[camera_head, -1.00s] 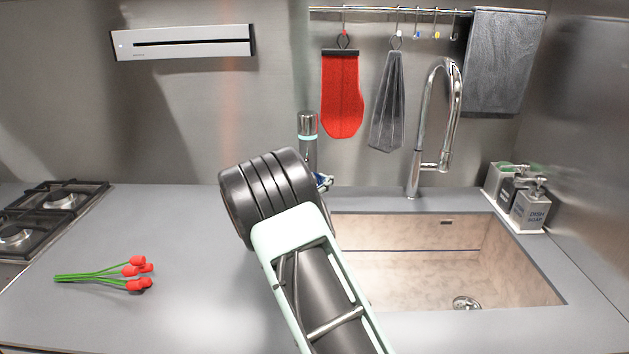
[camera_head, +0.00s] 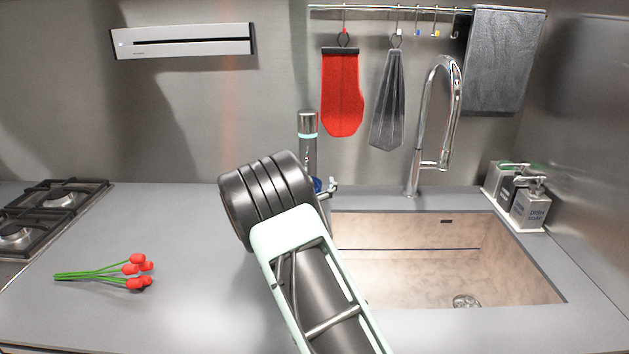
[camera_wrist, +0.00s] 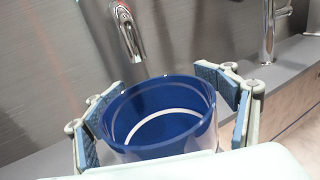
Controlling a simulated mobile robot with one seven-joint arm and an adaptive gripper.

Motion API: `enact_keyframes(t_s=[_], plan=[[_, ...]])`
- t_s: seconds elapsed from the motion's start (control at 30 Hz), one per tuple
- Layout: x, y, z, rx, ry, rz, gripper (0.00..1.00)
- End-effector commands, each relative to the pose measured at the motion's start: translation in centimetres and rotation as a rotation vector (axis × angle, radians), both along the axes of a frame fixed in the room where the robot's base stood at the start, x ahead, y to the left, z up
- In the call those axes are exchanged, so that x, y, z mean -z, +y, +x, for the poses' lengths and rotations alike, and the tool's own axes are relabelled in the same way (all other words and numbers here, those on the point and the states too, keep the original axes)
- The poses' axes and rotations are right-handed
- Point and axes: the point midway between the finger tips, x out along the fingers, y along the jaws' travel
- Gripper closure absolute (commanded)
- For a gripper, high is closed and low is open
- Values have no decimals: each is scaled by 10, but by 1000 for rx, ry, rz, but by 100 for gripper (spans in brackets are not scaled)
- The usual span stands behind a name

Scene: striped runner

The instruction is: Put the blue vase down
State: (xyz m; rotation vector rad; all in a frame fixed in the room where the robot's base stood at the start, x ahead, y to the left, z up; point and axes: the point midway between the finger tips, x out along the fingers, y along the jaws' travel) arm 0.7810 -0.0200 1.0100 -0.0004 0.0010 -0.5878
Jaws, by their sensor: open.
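The blue vase (camera_wrist: 160,118) is in the wrist view, its round open rim facing the camera and a pale ring showing inside. My gripper (camera_wrist: 168,110) is open, with one blue-padded finger on each side of the vase. A gap shows between the right finger and the vase; the left finger is very close to the rim, and I cannot tell if it touches. In the head view my arm hides most of the vase; only a small blue bit (camera_head: 318,185) shows beside my gripper. The vase's base is hidden, so its contact with the counter is not visible.
Red flowers with green stems (camera_head: 105,272) lie on the grey counter (camera_head: 190,300) at left, near the stove (camera_head: 50,210). The sink (camera_head: 430,265) with its tall faucet (camera_head: 415,170) is at right. Soap dispensers (camera_head: 530,205) stand at its far right corner.

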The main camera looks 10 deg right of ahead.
Motion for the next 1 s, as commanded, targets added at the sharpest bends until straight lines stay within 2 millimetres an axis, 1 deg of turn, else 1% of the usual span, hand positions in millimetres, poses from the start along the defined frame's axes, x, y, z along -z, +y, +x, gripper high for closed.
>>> enact_keyframes(t_s=[0.2,0.37,0.5,0.7,0.83,1.0], plan=[[-6,0,0,0,0,0,26],[-3,17,-22,-4,1,1,26],[-3,34,-49,-3,1,1,26],[-3,56,-82,-3,1,0,26],[-3,63,-94,-1,1,1,26],[-3,67,-100,0,0,0,26]])
